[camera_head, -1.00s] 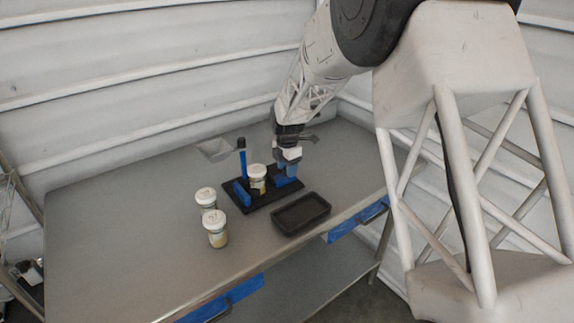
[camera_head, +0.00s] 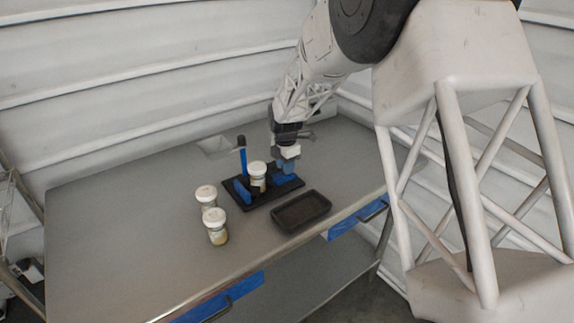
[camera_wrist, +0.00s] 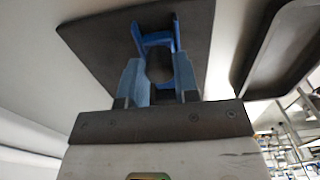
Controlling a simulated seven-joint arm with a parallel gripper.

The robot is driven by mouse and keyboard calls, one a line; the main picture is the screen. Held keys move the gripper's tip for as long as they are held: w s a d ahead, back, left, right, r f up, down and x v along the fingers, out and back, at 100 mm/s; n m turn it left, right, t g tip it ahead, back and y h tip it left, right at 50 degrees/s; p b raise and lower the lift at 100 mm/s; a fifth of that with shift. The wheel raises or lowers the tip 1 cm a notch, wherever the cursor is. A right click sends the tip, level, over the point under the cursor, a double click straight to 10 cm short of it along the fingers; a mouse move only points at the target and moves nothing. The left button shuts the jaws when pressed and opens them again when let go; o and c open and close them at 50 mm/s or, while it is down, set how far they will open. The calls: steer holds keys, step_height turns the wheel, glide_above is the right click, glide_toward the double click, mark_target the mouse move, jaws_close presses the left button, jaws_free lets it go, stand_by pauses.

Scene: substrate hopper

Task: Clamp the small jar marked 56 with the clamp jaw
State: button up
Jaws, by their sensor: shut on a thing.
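A small white-lidded jar (camera_head: 257,180) stands upright on the black clamp base (camera_head: 262,203), between the blue fixed jaw (camera_head: 243,193) on its left and the blue sliding jaw (camera_head: 287,180) on its right. Its marking is too small to read. My gripper (camera_head: 284,166) is low over the right part of the clamp, shut on the clamp jaw. In the wrist view, its blue fingers (camera_wrist: 158,82) close on the blue clamp part (camera_wrist: 155,40) above the dark base plate (camera_wrist: 110,40). The jar is not visible there. Whether the jaw touches the jar cannot be told.
Two more white-lidded jars (camera_head: 206,196) (camera_head: 217,232) stand on the table left of the clamp. A blue post with a black top (camera_head: 242,158) rises behind the fixed jaw. A black tray (camera_head: 302,212) lies in front at right. The table's left side is clear.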

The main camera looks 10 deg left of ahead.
steer(key=shift+s+a, duration=0.5)
steer(key=o, duration=0.6)
steer(key=shift+r, duration=0.1)
steer(key=shift+r, duration=3.4)
